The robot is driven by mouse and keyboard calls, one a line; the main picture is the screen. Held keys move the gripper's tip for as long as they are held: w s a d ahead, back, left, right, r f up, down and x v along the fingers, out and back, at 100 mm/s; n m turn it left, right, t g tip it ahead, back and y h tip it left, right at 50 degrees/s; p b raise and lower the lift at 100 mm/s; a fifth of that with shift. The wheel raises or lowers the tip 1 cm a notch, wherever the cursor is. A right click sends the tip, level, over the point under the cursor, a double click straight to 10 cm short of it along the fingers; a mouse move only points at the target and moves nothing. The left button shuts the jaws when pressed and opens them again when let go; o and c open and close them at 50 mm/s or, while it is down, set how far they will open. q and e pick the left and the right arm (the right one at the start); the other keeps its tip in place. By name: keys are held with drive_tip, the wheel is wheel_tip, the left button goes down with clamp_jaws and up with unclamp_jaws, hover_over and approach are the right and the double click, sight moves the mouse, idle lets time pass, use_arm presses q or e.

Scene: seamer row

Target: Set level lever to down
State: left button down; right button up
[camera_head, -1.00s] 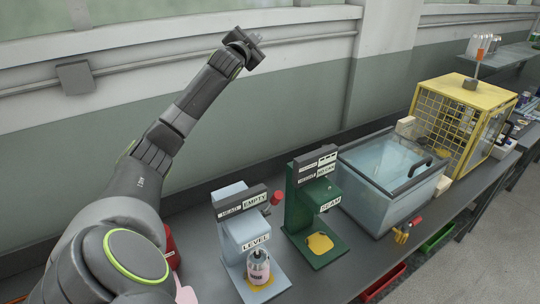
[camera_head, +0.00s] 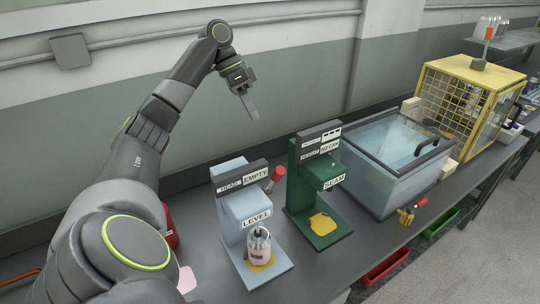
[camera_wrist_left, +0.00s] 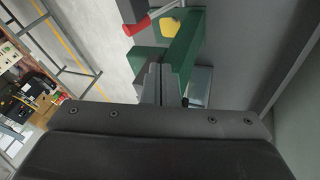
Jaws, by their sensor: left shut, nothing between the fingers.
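The level machine (camera_head: 238,212) is a pale blue stand labelled LEVEL, with a display reading HEAD EMPTY. Its lever is a short rod with a red knob (camera_head: 279,173) on the right side, angled upward. The red knob (camera_wrist_left: 138,25) and its metal rod also show at the top of the left wrist view. A can with a pinkish label (camera_head: 259,247) stands upright on the machine's base. My left gripper (camera_head: 251,112) is shut and empty, pointing down in the air above and behind the machine, apart from the lever. My right gripper is not in view.
A green SEAM machine (camera_head: 303,190) stands just right of the lever. Farther right are a glass-lidded tank (camera_head: 376,185) and a yellow cage (camera_head: 450,92). The wall is close behind the bench. A red bin (camera_head: 384,268) sits below the front edge.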

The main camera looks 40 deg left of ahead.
use_arm(q)
drive_tip(key=f+b, duration=0.1)
approach(274, 179)
drive_tip(key=w+d+f, duration=0.1)
drive_tip(key=w+f, duration=0.2)
drive_tip(key=shift+d+f+p, duration=0.4)
drive_tip(key=shift+d+f, duration=0.05)
drive_tip(key=shift+f, duration=0.05)
